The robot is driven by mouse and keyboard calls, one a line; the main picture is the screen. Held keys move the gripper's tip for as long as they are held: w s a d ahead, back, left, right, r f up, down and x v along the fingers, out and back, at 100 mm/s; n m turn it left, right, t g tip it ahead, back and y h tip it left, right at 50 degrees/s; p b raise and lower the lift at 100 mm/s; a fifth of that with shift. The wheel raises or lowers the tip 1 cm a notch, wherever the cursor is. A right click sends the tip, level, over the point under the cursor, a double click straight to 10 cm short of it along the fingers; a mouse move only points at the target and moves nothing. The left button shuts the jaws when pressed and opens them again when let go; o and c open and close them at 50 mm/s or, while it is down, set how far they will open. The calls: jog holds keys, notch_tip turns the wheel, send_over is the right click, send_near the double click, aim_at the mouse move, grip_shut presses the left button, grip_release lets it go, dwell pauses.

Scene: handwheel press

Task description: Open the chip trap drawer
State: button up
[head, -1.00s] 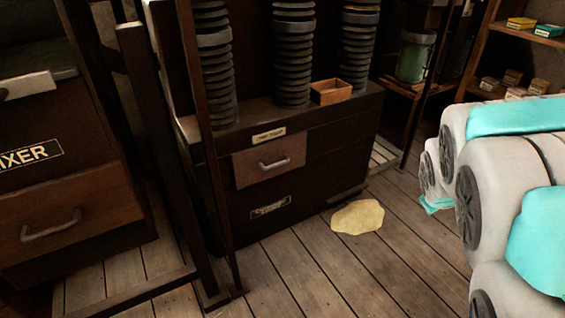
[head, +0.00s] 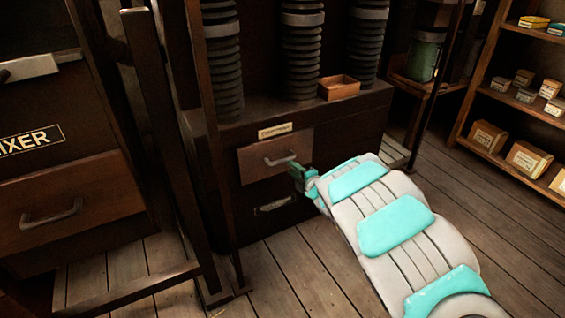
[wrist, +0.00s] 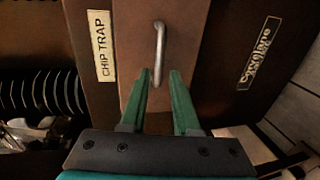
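The chip trap drawer (head: 263,158) has a brown front in the dark press cabinet, below a small pale label (head: 275,131). It looks closed. In the wrist view the label reads CHIP TRAP (wrist: 102,61), and the drawer's metal handle (wrist: 159,52) stands out from the front. The handle also shows in the head view (head: 280,160). My gripper (wrist: 161,77) is open, its two green fingers pointing at the handle's near end, which lies between the fingertip lines. I cannot tell whether they touch it. In the head view my gripper (head: 300,178) is just right of the handle.
A dark post (head: 208,150) stands left of the drawer. A mixer cabinet drawer (head: 60,210) is farther left. A small open wooden box (head: 339,87) sits on the cabinet ledge. Shelves with boxes (head: 528,158) stand at right. Plank floor (head: 300,270) lies in front.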

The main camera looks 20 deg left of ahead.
aim_at(283, 161)
jog(key=x, duration=0.6)
jog(key=shift+w+a+p, duration=0.1)
jog(key=shift+a+p, duration=0.15)
jog(key=shift+p, duration=0.15)
jog(key=shift+w+a+f, duration=0.25)
jog(key=shift+w+a, duration=0.2)
jog(key=shift+w, duration=0.05)
jog(key=shift+c, duration=0.3)
grip_shut()
dwell(0.5)
